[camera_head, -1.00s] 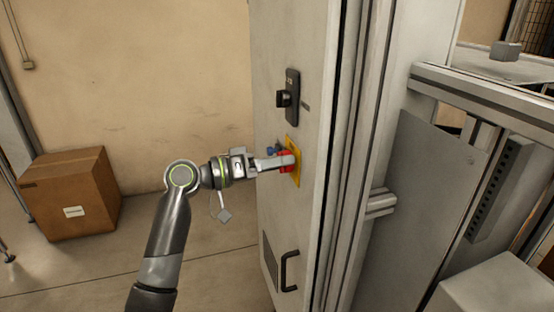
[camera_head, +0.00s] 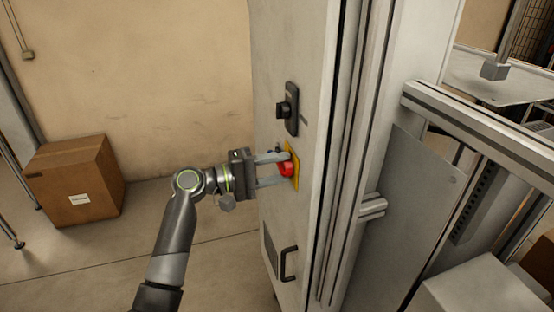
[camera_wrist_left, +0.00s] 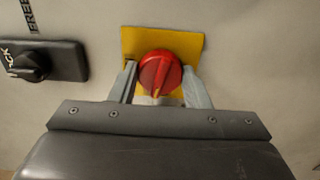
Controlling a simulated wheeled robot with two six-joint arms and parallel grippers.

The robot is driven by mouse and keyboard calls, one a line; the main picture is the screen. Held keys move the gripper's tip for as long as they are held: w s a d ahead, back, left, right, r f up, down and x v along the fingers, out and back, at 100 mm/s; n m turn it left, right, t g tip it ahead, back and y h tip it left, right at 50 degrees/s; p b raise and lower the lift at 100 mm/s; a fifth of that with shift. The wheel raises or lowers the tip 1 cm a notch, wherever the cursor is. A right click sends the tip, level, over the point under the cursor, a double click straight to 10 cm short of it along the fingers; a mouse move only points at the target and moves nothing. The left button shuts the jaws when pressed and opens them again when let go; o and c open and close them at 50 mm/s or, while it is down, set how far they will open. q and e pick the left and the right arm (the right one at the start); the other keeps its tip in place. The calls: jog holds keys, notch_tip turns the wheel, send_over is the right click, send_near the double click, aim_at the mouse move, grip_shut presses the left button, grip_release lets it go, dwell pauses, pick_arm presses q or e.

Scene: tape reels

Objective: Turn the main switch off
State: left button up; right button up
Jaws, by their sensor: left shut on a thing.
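The main switch is a red rotary knob (camera_head: 286,169) on a yellow plate (camera_head: 294,178), set on the side of a grey cabinet. My left gripper (camera_head: 282,170) has its two fingers on either side of the red knob and is shut on it. The left wrist view shows the red knob (camera_wrist_left: 160,73) between the fingers, in front of the yellow plate (camera_wrist_left: 188,42). The knob's raised grip stands close to upright in that view. My right gripper is not in view.
A black lock-type switch (camera_head: 288,108) sits above on the same cabinet face (camera_head: 270,60), and a black door handle (camera_head: 287,264) is below. A cardboard box (camera_head: 75,180) stands on the floor at left. Grey profile framing (camera_head: 480,125) is at right.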

pick_arm(q)
jog(key=shift+n+p, duration=0.75)
jog(key=shift+n, duration=0.35)
jog(key=o, duration=1)
jog(key=b+v, duration=0.6)
jog(key=v, duration=1.1)
jog(key=shift+a, duration=0.2)
